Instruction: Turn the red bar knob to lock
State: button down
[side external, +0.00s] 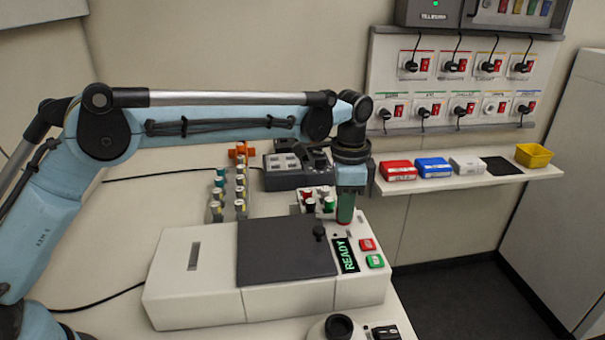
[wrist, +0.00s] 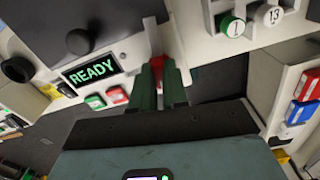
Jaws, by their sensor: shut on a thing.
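The red bar knob (wrist: 170,72) shows in the wrist view as a red patch between and just beyond my fingertips. My gripper (wrist: 160,75) is shut on it, with the dark green fingers on either side. In the side view my gripper (side external: 345,220) points straight down at the back right of the white machine (side external: 190,290). There the fingers hide the knob, and its turn angle cannot be told. The machine's display (side external: 345,256) reads READY in green letters; it also shows in the wrist view (wrist: 90,70).
A dark lid (side external: 285,250) with a black knob (side external: 319,233) lies left of my gripper. Red (side external: 367,244) and green (side external: 375,261) buttons sit by the display. Capped vials (side external: 318,201) stand close behind. A shelf (side external: 450,180) with coloured boxes is at right.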

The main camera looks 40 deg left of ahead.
jog(key=shift+n, duration=1)
jog(key=c, duration=1.1)
grip_release()
jog(key=shift+c, duration=0.2)
jog(key=shift+r, duration=0.1)
notch_tip(320, 180, up, 12)
